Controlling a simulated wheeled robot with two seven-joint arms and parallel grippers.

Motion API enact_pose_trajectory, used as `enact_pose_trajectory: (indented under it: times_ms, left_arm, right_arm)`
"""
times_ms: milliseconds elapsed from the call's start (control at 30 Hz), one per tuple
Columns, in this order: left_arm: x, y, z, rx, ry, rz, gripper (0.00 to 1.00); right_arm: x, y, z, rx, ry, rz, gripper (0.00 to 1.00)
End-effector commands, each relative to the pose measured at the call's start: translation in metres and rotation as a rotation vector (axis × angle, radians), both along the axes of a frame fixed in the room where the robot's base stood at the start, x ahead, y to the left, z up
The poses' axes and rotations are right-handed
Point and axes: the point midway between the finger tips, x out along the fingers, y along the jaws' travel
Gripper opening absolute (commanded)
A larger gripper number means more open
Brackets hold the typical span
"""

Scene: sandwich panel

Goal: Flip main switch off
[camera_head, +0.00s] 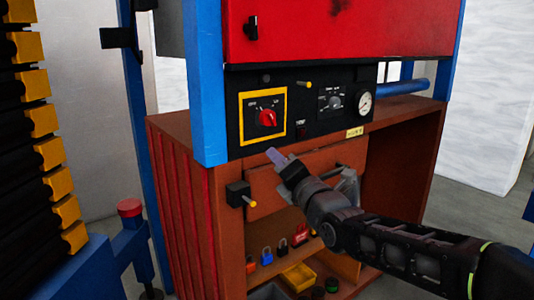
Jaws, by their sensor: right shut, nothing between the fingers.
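My left gripper is not in view.
A second dial (335,102) and a round gauge (365,104) sit to the right on the panel. A yellow-tipped black lever (240,195) sticks out below. Padlocks and a yellow bin (299,277) are on the lower shelf. A blue post (207,80) stands left of the panel.

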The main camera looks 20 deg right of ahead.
Motion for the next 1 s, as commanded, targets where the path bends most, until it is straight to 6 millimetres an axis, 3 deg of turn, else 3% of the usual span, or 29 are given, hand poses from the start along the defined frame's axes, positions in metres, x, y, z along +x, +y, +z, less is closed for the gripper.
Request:
enact_pose_trajectory:
  times_ms: [100, 267, 767, 867, 1000]
  left_arm:
    - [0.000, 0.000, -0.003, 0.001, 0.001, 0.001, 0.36]
    - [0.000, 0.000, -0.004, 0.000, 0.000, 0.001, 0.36]
    - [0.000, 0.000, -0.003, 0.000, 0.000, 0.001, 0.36]
    - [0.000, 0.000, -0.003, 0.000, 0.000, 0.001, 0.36]
    - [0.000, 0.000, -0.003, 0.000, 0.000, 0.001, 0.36]
  right_arm:
    - [-0.018, -0.004, -0.003, 0.002, 0.000, -0.002, 0.00]
    - [-0.028, -0.005, -0.004, 0.000, 0.002, -0.001, 0.00]
    - [-0.029, -0.005, -0.004, 0.006, 0.002, 0.000, 0.00]
    - [-0.029, -0.005, -0.004, 0.051, 0.010, 0.007, 0.00]
    - [-0.028, -0.005, -0.006, 0.237, 0.052, 0.032, 0.00]
